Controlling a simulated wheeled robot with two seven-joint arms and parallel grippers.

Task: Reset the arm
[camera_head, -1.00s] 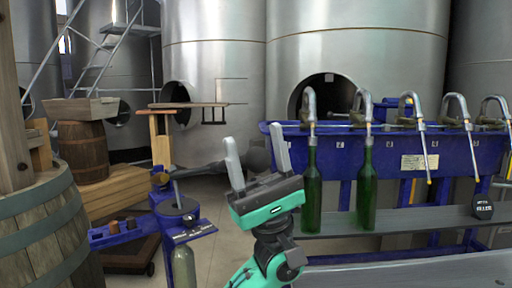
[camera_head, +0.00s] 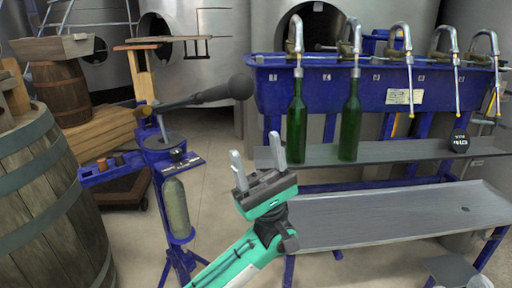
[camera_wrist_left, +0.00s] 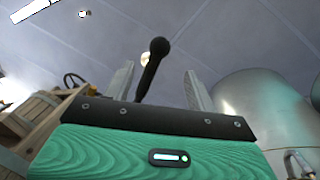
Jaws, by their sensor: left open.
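My left gripper (camera_head: 257,172) is in the lower middle of the head view, on a green and black arm, with its two grey fingers pointing up and apart. It is open and nothing is between the fingers. In the left wrist view both fingers (camera_wrist_left: 157,88) stand apart, with the ceiling behind them. The black lever knob (camera_head: 241,87) of the blue corking stand (camera_head: 167,160) appears above the gripper in the head view. It also shows between the fingers in the left wrist view (camera_wrist_left: 159,47), apparently beyond them. My right gripper is not in view.
A blue filler (camera_head: 330,88) with several spouts stands at the right. Two green bottles (camera_head: 297,130) (camera_head: 350,125) stand under its spouts on a grey shelf (camera_head: 410,150). A lower grey tray (camera_head: 390,218) is below. A large barrel (camera_head: 45,200) stands at the left.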

